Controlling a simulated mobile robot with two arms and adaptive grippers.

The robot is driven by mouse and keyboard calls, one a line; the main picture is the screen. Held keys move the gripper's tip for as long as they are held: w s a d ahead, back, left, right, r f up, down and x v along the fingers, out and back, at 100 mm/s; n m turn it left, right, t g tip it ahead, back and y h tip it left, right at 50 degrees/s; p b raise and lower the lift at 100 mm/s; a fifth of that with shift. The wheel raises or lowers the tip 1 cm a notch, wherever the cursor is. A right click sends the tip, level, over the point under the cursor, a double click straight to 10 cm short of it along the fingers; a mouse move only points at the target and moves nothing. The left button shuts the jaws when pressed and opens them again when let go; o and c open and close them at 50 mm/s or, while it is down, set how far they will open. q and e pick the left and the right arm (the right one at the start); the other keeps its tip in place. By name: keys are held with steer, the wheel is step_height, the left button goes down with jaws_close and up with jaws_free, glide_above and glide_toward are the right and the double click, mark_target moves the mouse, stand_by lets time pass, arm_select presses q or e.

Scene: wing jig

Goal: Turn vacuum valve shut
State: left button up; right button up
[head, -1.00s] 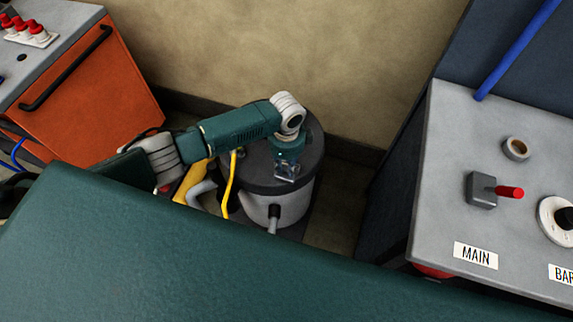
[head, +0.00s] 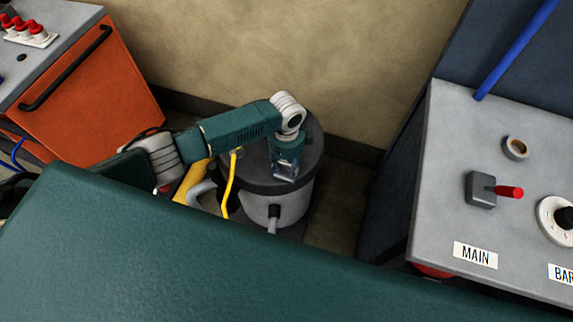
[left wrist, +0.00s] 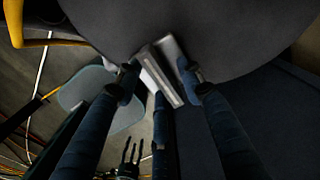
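A dark-lidded drum with a pale body (head: 268,208) stands on the floor by the wall. My left gripper (head: 285,172) points down at the front of its lid. In the left wrist view, the two dark blue fingers of my left gripper (left wrist: 161,76) reach either side of a silver block-like piece (left wrist: 160,78) at the lid's edge. I cannot tell whether this piece is the vacuum valve's handle, or whether the fingers press on it. No part is clearly labelled as the vacuum valve.
A grey panel (head: 440,200) at the right carries a red-tipped lever (head: 508,191), a MAIN label (head: 475,255) and a round dial. An orange cabinet (head: 95,110) stands at the left. A yellow hose (head: 229,185) and a grey pipe run beside the drum.

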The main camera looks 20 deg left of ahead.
mark_target(287, 166)
arm_select(q)
step_height(287, 166, up, 12)
stand_by(0.5)
stand_by(0.4)
steer(key=s+d+f+n+t+h, duration=0.25)
steer(key=s+d+n, duration=0.5)
steer(key=s, duration=0.55)
steer(key=s+a+r+n+t+y, duration=0.1)
steer(key=s+a+r+n+y, duration=0.15)
steer(key=s+a+n, duration=0.85)
step_height(287, 166, down, 28)
steer(key=s+a+m+g, duration=0.1)
steer(key=s+a+m, duration=0.1)
steer(key=s+a+f+g, duration=0.1)
steer(key=s+a+f, duration=0.2)
steer(key=s+f, duration=1.1)
steer(key=shift+s+f, duration=0.25)
steer(key=shift+s, duration=1)
